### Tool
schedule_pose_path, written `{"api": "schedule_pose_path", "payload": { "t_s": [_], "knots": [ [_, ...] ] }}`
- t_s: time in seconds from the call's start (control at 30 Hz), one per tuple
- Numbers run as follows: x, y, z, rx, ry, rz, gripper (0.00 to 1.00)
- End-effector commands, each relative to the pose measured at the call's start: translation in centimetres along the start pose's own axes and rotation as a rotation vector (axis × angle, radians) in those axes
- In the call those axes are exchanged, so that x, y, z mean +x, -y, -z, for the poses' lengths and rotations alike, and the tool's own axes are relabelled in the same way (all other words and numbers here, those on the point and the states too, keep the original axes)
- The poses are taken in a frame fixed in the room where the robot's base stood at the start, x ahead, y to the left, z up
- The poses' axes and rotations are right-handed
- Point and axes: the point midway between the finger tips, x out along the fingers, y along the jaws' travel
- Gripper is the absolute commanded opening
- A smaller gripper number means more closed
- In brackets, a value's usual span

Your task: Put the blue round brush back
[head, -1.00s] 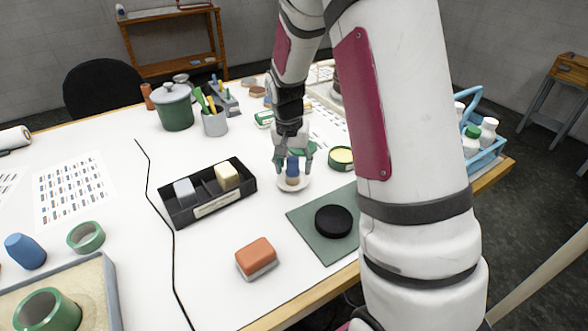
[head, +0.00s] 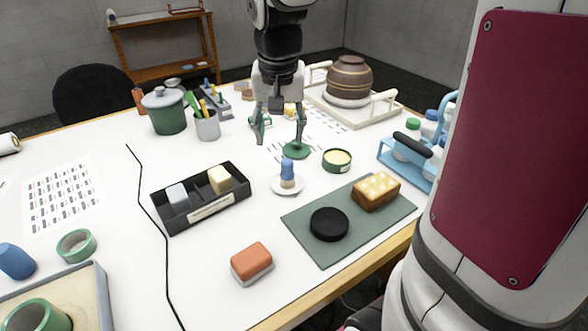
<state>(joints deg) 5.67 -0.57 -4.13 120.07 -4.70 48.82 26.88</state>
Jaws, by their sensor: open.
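The blue round brush (head: 288,173), with a blue top and a pale lower part, stands upright on a small white dish (head: 277,189) near the middle of the table. My gripper (head: 281,146) is open and empty, with its fingers spread. In the picture it shows above the brush and apart from it. No part of the brush is hidden by the fingers.
A black divided tray (head: 168,224) with two blocks is left of the dish. A green mat (head: 318,256) with a black disc (head: 329,224) and a sponge-like block (head: 376,191) lies right. A green tin (head: 337,161) and an orange block (head: 252,262) stand nearby.

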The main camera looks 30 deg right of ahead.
Motion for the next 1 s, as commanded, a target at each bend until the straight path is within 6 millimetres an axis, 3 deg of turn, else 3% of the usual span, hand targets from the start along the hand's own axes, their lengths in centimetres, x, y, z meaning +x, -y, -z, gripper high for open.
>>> {"api": "schedule_pose_path", "payload": {
  "t_s": [0.1, 0.3, 0.6, 0.77, 1.0],
  "knots": [
    [-3.3, -0.1, -3.4, -0.105, -0.041, 0.044, 0.53],
    [-6.8, -0.9, -9.2, -0.281, -0.108, 0.102, 0.53],
    [-8.8, -2.6, -16.4, -0.507, -0.206, 0.155, 0.53],
    [-8.9, -3.1, -18.0, -0.560, -0.229, 0.163, 0.53],
    [-8.9, -3.2, -18.2, -0.571, -0.232, 0.164, 0.53]
  ]
}}
